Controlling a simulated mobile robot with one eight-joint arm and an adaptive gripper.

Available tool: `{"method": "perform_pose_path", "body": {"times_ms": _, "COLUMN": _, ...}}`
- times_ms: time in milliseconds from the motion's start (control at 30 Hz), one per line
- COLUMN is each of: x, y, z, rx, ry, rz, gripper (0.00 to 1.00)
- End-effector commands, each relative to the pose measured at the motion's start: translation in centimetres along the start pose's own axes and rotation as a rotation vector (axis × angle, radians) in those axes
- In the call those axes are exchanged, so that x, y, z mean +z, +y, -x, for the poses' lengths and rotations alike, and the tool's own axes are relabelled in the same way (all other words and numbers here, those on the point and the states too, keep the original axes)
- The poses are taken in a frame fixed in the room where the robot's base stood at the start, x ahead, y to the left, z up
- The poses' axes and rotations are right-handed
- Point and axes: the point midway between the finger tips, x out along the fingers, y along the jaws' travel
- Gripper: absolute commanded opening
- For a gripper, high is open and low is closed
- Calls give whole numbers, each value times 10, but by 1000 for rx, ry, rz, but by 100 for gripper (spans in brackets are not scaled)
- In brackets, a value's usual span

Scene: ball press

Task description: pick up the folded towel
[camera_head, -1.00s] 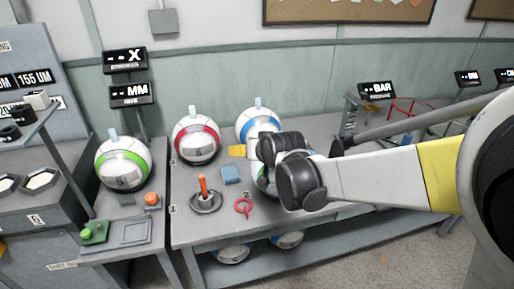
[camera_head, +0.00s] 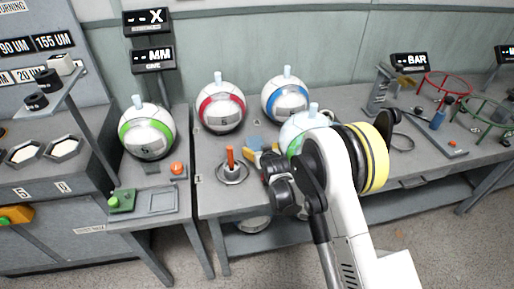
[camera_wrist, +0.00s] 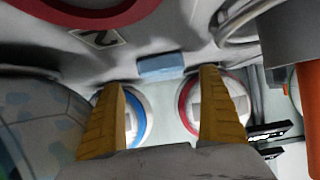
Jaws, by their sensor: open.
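The folded towel (camera_head: 256,142) is a small light-blue block on the middle table, partly hidden by my gripper in the head view. In the wrist view the towel (camera_wrist: 161,65) lies beyond and roughly between the yellow fingertips, not held. My gripper (camera_head: 258,158) is open and empty, low over the table beside the towel. Its two yellow fingers (camera_wrist: 160,80) stand wide apart in the wrist view. I cannot tell the exact gap between the fingertips and the towel.
An orange-handled stick on a round base (camera_head: 231,170) stands left of my gripper. Red-banded (camera_head: 221,104) and blue-banded (camera_head: 286,99) balls stand behind the towel. Another ball (camera_head: 301,124) sits close behind my arm. A green-banded ball (camera_head: 147,131) is at left.

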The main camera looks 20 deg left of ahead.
Motion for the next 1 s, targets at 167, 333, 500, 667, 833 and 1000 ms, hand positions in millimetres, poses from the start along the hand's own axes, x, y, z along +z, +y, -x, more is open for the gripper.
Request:
{"method": "perform_pose_path", "body": {"times_ms": 167, "x": 0, "y": -1, "z": -14, "rx": 0, "ry": 0, "rz": -1, "gripper": 89}}
{"method": "perform_pose_path", "body": {"times_ms": 333, "x": -1, "y": -6, "z": -39, "rx": -1, "ry": 0, "rz": -1, "gripper": 89}}
{"method": "perform_pose_path", "body": {"times_ms": 500, "x": -4, "y": -6, "z": -60, "rx": -1, "ry": 0, "rz": -2, "gripper": 89}}
{"method": "perform_pose_path", "body": {"times_ms": 667, "x": -6, "y": -6, "z": -63, "rx": -1, "ry": 0, "rz": -2, "gripper": 89}}
{"method": "perform_pose_path", "body": {"times_ms": 833, "x": -6, "y": -6, "z": -63, "rx": -1, "ry": 0, "rz": -3, "gripper": 75}}
{"method": "perform_pose_path", "body": {"times_ms": 1000, "x": -6, "y": -6, "z": -63, "rx": -1, "ry": 0, "rz": -3, "gripper": 32}}
